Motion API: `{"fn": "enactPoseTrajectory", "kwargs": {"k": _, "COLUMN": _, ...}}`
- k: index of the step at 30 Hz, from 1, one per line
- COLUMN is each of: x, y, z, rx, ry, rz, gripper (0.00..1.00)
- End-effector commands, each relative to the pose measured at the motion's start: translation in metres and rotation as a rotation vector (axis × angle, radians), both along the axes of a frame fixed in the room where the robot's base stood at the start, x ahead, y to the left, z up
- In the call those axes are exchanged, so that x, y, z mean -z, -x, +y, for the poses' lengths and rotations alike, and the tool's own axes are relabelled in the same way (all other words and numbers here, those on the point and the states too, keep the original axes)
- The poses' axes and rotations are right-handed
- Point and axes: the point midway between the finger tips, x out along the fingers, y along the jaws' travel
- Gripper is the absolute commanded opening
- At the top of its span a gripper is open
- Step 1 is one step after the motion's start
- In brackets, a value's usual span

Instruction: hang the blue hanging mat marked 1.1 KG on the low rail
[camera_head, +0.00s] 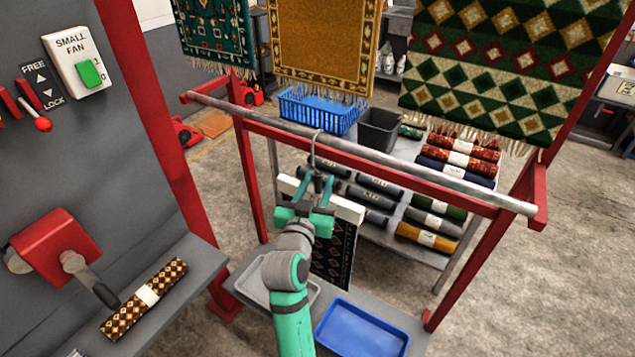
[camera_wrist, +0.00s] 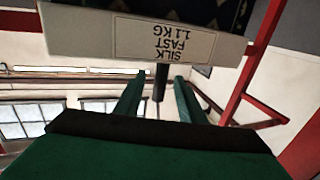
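The hanging mat (camera_head: 333,255) is dark with a small coloured pattern and hangs below a pale hanger bar (camera_head: 349,211). In the wrist view the bar's label (camera_wrist: 165,35) reads SILK FAST 1.1 KG, upside down. The hanger's metal hook (camera_head: 314,150) rises to the low rail (camera_head: 400,169) and overlaps it; I cannot tell if it bears on it. My gripper (camera_head: 314,188) is just below the rail at the hook's stem. In the wrist view its fingers (camera_wrist: 159,95) stand apart on either side of the dark stem (camera_wrist: 161,82), with gaps visible. My arm hides part of the mat.
Patterned rugs (camera_head: 325,45) hang higher behind the rail. Red posts (camera_head: 247,175) support it. A shelf behind holds rolled mats (camera_head: 430,220), a blue basket (camera_head: 318,108) and a dark bin (camera_head: 379,129). A blue tray (camera_head: 360,330) and grey tray (camera_head: 255,285) lie below. A rolled rug (camera_head: 145,297) lies left.

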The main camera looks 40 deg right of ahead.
Motion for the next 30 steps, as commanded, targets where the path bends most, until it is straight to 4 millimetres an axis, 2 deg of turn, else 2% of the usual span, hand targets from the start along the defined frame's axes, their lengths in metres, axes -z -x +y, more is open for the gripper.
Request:
{"fn": "enactPoseTrajectory", "kwargs": {"k": 18, "x": -0.001, "y": 0.06, "z": 0.074, "rx": -0.003, "ry": 0.003, "rz": -0.001, "gripper": 0.36}}
{"fn": "enactPoseTrajectory", "kwargs": {"k": 30, "x": 0.002, "y": 0.068, "z": 0.084, "rx": -0.008, "ry": 0.003, "rz": 0.002, "gripper": 0.36}}
